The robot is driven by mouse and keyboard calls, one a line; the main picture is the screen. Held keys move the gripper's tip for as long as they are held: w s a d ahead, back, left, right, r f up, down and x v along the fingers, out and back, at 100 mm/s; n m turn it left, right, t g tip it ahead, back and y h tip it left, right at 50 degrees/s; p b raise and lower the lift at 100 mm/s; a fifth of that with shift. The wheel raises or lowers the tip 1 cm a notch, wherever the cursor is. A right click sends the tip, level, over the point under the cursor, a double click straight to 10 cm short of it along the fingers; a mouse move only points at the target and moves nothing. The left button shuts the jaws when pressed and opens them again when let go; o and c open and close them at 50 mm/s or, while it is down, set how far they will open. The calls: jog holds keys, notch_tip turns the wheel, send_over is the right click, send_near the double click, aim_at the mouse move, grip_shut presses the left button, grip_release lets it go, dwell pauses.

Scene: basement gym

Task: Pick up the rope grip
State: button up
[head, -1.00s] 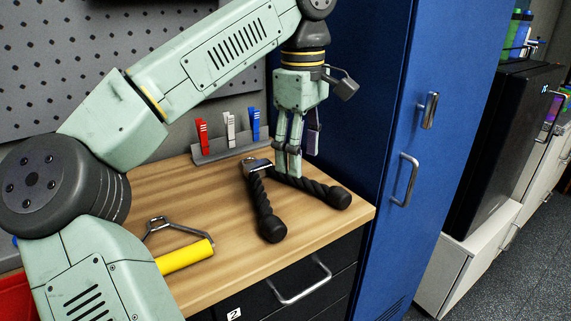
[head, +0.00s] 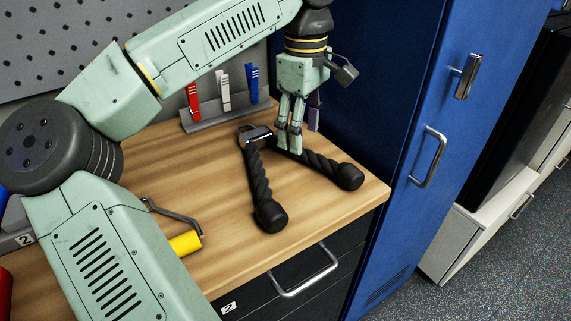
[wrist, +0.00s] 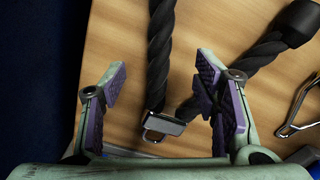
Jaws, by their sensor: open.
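The rope grip, two black twisted strands with knob ends joined at a metal clip, lies in a V on the wooden bench top in the head view (head: 262,190). My gripper (head: 289,148) is over the strand on the right, near the clip end, fingers pointing down. In the wrist view the open purple-padded fingers (wrist: 161,68) are on either side of one strand of the rope grip (wrist: 159,45). The other strand passes by the right-hand finger, which partly hides it. The clip shows between the fingers. I cannot tell whether a finger touches the rope.
A yellow handle (head: 186,243) with a metal frame lies at left, partly hidden by my arm. A rack (head: 228,117) with red, white and blue clips stands at the back. A blue locker (head: 400,150) rises right of the bench (head: 215,265). The bench's front middle is clear.

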jog(key=f, duration=0.4)
jog(key=shift+a, duration=0.2)
jog(key=shift+c, duration=0.5)
grip_shut()
